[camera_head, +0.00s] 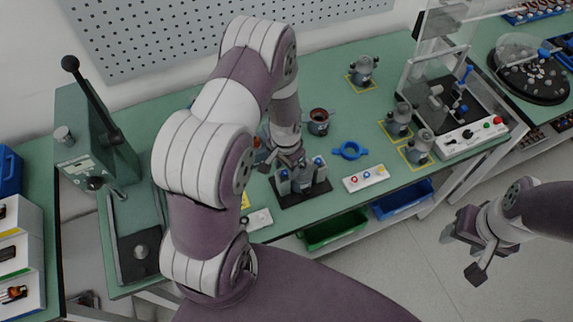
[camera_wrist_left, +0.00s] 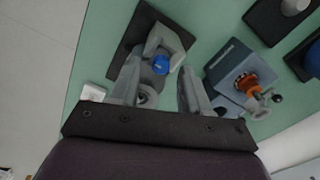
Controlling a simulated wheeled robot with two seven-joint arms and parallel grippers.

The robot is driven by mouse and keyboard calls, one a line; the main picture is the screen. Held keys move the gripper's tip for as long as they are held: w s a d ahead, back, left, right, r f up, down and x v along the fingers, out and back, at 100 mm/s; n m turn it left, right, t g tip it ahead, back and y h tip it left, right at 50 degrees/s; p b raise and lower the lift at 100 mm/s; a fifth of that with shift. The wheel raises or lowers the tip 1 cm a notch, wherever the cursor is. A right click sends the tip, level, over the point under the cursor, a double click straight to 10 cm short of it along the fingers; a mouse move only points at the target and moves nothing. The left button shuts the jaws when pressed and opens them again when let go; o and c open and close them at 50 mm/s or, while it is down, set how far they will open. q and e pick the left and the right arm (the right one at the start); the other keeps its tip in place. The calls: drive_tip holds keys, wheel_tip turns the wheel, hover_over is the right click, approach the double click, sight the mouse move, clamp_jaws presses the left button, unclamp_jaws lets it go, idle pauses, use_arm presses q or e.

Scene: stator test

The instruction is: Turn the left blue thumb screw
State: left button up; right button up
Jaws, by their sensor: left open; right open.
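A grey fixture on a black base plate (camera_head: 303,195) stands near the table's front edge. The left blue thumb screw (camera_head: 284,174) is on its left side, close to my left gripper; the right blue thumb screw (camera_head: 318,161) is on its other side. My left gripper (camera_head: 292,163) is open above the fixture. In the left wrist view one blue thumb screw (camera_wrist_left: 161,65) shows between the open fingers, with no contact visible; I cannot tell which screw it is. My right gripper (camera_head: 470,251) is open and empty over the floor, off the table.
A blue ring part (camera_head: 350,151) and a white button box (camera_head: 365,178) lie right of the fixture. A pot with a copper winding (camera_head: 319,122) stands behind it. Grey motor housings (camera_head: 398,121) stand further right. A lever press (camera_head: 95,150) is at the left.

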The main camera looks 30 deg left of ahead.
use_arm(q)
drive_tip(key=shift+s+a+f, duration=0.15)
drive_tip(key=shift+s+f, duration=0.2)
drive_tip(key=shift+w, duration=0.2)
drive_tip(key=shift+c, duration=0.5)
drive_tip(key=c, duration=0.6)
clamp_jaws()
drive_tip(key=shift+s, duration=0.1)
use_arm(e)
drive_tip(key=shift+s+a+r, duration=0.15)
drive_tip(key=shift+s+r, duration=0.05)
drive_tip(key=shift+s, duration=0.05)
